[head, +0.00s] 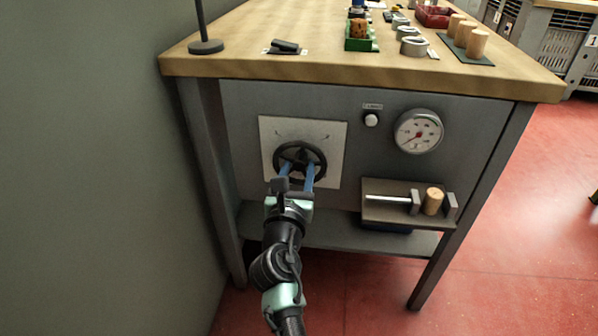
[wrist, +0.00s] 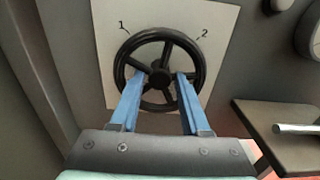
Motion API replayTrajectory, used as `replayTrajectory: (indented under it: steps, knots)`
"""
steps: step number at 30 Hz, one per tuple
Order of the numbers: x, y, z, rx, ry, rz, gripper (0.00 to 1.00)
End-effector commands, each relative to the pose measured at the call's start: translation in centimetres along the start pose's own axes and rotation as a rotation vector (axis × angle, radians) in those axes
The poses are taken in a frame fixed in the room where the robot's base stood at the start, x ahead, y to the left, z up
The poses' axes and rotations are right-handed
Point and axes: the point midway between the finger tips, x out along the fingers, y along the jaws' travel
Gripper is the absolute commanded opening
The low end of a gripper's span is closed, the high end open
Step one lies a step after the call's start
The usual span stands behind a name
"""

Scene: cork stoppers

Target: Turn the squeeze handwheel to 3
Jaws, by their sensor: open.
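The black spoked handwheel (head: 300,163) is mounted on a pale square plate (head: 335,136) on the grey front panel below the benchtop. In the wrist view the handwheel (wrist: 160,71) fills the middle, with marks 1 and 2 on the plate (wrist: 108,50) at its upper left and upper right. A mark 3 is not visible. My gripper (head: 297,170) has its blue fingers apart, one on each side of the hub. In the wrist view the fingertips (wrist: 157,76) overlap the wheel; whether they touch it I cannot tell.
Right of the wheel are a white button (head: 371,120), a round gauge (head: 418,131) and a shelf (head: 385,215) with a rod and a cork (head: 433,201). The benchtop (head: 230,62) overhangs above. A wall stands close on the left.

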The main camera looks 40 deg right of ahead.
Motion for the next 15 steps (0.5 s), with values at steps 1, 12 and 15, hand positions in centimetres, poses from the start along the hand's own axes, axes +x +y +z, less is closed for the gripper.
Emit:
replayTrajectory:
  steps: [1, 12, 15]
  knots:
    - [0.42, -0.05, -0.08, 0.001, -0.001, -0.001, 0.46]
    - [0.95, -0.02, 0.06, 0.001, 0.0, 0.0, 0.46]
    - [0.93, -0.01, 0.06, 0.001, 0.0, 0.0, 0.34]
